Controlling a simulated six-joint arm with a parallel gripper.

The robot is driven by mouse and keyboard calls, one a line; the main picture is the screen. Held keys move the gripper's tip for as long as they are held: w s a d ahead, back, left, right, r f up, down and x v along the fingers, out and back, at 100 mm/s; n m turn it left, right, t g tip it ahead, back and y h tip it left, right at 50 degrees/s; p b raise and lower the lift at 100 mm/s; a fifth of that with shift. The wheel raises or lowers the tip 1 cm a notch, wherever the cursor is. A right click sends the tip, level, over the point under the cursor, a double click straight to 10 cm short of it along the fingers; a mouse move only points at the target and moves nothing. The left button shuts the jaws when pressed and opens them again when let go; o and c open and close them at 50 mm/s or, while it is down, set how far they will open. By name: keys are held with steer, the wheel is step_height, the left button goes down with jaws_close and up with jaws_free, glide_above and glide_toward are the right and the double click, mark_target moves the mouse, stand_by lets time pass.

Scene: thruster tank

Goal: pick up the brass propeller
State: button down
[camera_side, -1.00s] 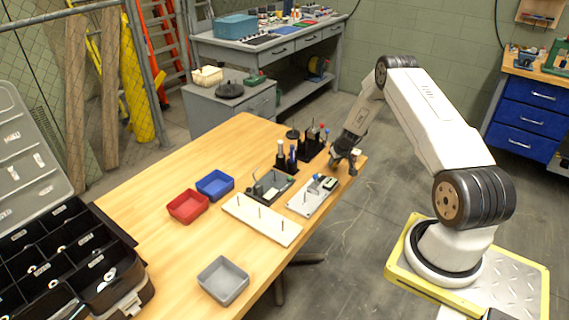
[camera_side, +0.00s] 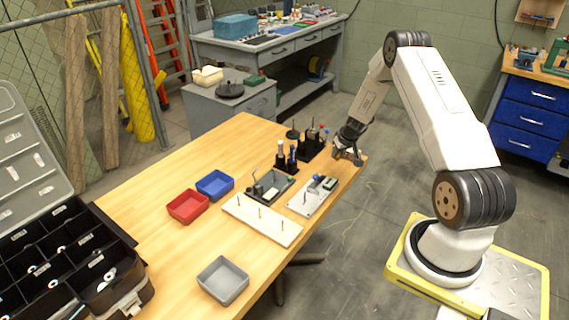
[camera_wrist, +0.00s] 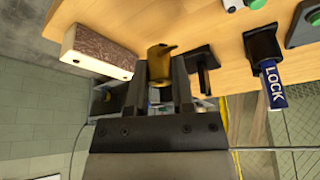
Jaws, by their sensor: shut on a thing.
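The brass propeller (camera_wrist: 159,60) shows in the wrist view as a dull gold shape between the fingertips of my gripper (camera_wrist: 161,78). The jaws are shut on it, and the fingers hide its lower part. In the side view my gripper (camera_side: 346,155) is at the right corner of the wooden table, low over the top. The propeller is too small there to make out clearly. I cannot tell whether it touches the table.
Close by in the wrist view are a brown-topped block (camera_wrist: 98,50), a black stand (camera_wrist: 203,62) and a black holder with a blue LOCK tag (camera_wrist: 274,85). The side view shows a pegged white board (camera_side: 262,220), red bin (camera_side: 188,207), blue bin (camera_side: 215,185) and grey bin (camera_side: 223,281).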

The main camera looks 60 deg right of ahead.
mark_target(338, 157)
steer(key=r, duration=0.1)
steer(key=s+a+r, duration=0.1)
steer(key=s+r, duration=0.1)
steer(key=shift+s+a+r, duration=0.15)
steer(key=shift+a+r, duration=0.15)
steer(key=shift+a, duration=0.05)
steer(key=s+a+r, duration=0.4)
steer(key=s+a, duration=0.1)
steer(key=s, duration=0.2)
steer(key=shift+a, duration=0.3)
steer(key=shift+w+a, duration=0.1)
stand_by(0.3)
steer(key=w+a+f+m+g+h, duration=0.1)
steer(key=w+a+m, duration=0.5)
steer(key=a, duration=0.8)
steer(key=shift+w+f+m+g+h, duration=0.3)
steer(key=shift+w+f+h, duration=0.3)
steer(key=shift+w, duration=1)
steer(key=shift+f, duration=0.25)
